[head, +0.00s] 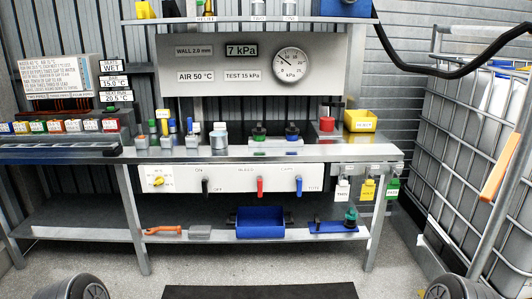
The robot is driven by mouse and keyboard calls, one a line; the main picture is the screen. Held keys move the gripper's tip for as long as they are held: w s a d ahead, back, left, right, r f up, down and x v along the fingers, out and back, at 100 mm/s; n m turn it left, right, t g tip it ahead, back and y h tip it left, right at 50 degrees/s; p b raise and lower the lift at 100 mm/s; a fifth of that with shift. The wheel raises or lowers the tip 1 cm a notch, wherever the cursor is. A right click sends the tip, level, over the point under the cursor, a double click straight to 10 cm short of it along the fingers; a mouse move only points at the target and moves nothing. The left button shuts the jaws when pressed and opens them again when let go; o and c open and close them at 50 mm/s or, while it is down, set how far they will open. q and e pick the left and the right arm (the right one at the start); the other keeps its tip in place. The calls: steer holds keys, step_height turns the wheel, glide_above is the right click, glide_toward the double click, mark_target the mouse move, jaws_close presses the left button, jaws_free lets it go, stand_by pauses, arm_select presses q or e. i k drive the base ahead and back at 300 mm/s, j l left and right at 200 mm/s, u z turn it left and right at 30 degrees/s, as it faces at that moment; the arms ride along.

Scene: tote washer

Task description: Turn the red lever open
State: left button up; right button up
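The red lever (260,187) is on a white panel (225,178) under the front edge of the workbench in the head view. Its handle hangs straight down. A black lever (205,186) is to its left and a blue lever (299,186) to its right, both also pointing down. The small labels near the red lever are too small to read surely. Neither of my grippers is in view. Only rounded grey parts, apparently of my own arms, show at the bottom left and bottom right corners.
The workbench top (330,152) carries bottles, cups and a yellow bin (360,120). A blue tray (260,222) is on the lower shelf. Coloured tags (367,190) hang right of the panel. A caged white tank (470,150) stands right. The floor before the bench is clear, with a dark mat.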

mark_target(259, 178)
steer(key=i+j+z, duration=0.15)
steer(key=i+z, duration=0.25)
steer(key=i, duration=0.2)
steer(key=i+j+z, duration=0.4)
steer(key=i, duration=0.2)
steer(key=i+j+z, duration=0.4)
steer(key=i, duration=0.1)
